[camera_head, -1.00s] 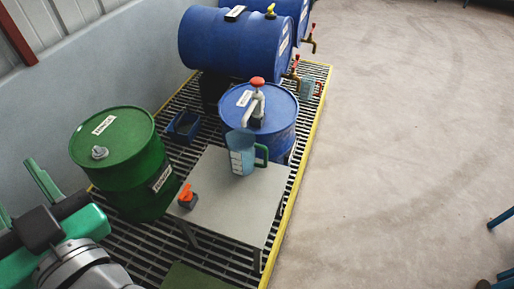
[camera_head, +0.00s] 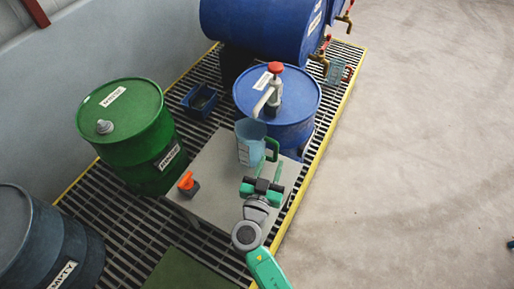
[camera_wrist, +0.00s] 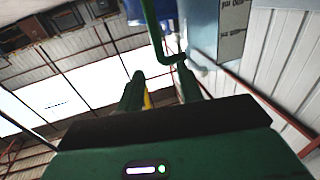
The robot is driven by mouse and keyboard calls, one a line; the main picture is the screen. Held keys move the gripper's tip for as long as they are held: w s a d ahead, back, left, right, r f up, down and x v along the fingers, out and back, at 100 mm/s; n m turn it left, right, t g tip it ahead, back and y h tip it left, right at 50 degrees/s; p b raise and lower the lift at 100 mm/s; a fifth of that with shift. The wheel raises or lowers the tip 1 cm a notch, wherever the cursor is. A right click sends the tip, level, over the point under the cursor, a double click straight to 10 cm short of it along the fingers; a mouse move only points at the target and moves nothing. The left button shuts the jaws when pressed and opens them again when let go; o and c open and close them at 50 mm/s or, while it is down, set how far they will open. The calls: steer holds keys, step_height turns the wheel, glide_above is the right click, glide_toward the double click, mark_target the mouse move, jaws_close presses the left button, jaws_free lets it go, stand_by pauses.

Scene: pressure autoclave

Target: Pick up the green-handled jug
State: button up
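The green-handled jug is a light blue, see-through jug (camera_head: 248,148) standing upright on the grey table. Its green handle (camera_head: 272,148) faces right. My gripper (camera_head: 268,168) is just in front of the handle, at the table's right side, with its two green fingers apart and nothing seen between them. In the wrist view the open gripper (camera_wrist: 162,72) points toward the green handle (camera_wrist: 152,28), which shows just beyond the fingertips. The pale blue jug body (camera_wrist: 203,30) is to the right there. I cannot tell whether a finger touches the handle.
A blue drum (camera_head: 300,105) with a red-topped pump (camera_head: 275,90) stands right behind the jug; its spout is close to the jug. An orange-topped item (camera_head: 188,184) sits on the table (camera_head: 215,165). A green drum (camera_head: 140,155) is left.

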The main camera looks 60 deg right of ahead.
mark_target(276, 152)
steer(key=d, duration=0.2)
steer(key=w+d+f, duration=0.1)
steer(key=d, duration=0.2)
steer(key=d+f+b, duration=0.1)
steer(key=d, duration=0.1)
steer(key=shift+w+d, duration=0.2)
steer(key=shift+w, duration=0.2)
jaws_close()
